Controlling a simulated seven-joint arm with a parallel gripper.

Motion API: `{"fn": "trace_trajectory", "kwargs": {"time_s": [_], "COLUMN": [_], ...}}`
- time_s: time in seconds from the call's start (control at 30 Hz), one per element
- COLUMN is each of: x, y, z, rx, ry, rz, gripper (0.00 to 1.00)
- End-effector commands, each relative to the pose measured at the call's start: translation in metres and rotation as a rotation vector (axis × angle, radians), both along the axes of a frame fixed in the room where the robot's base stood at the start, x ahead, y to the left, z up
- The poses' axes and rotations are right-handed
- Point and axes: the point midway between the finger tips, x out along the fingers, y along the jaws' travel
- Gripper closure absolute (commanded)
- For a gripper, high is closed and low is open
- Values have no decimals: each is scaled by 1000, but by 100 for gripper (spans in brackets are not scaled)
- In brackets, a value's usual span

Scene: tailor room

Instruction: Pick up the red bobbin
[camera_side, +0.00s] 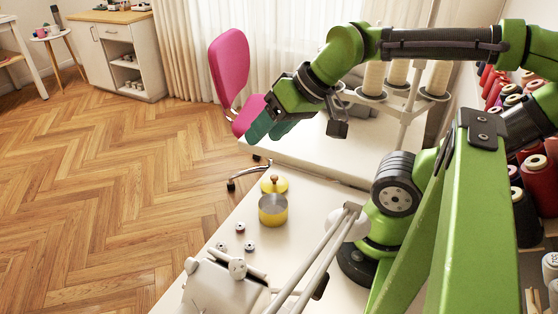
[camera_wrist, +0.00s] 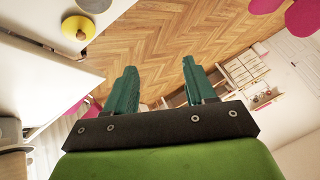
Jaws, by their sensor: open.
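Several small bobbins lie on the white table near its left edge in the side view. The one farthest back looks dark red, and I take it as the red bobbin (camera_side: 240,228). Another bobbin (camera_side: 250,247) beside it looks dark, and a third bobbin (camera_side: 222,247) is to the left; their colours are hard to tell. My gripper (camera_side: 270,127) is raised well above and behind the bobbins, with its teal fingers pointing left. In the wrist view its fingers (camera_wrist: 159,66) are apart with nothing between them. No bobbin shows in the wrist view.
A yellow tin (camera_side: 273,210) stands behind the bobbins, with its yellow knobbed lid (camera_side: 274,185) behind it. A white sewing machine (camera_side: 215,288) stands in front of the bobbins. A pink chair (camera_side: 229,65) is beyond the table. Thread cones (camera_side: 540,180) line the right.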

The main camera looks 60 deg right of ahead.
Motion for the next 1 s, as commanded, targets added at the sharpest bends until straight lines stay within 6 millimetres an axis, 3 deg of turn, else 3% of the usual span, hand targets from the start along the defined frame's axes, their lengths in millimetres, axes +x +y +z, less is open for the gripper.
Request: {"fn": "trace_trajectory", "kwargs": {"time_s": [0.27,0.43,0.57,0.83,1.0], "x": [0,9,25,54,62], "y": [1,12,24,39,34], "z": [0,-16,-36,-76,-74], "rx": [0,-7,-11,-41,-33], "ry": [2,90,256,593,649], "rz": [4,53,51,-215,-422], "gripper": [46,46,46,46,46]}}
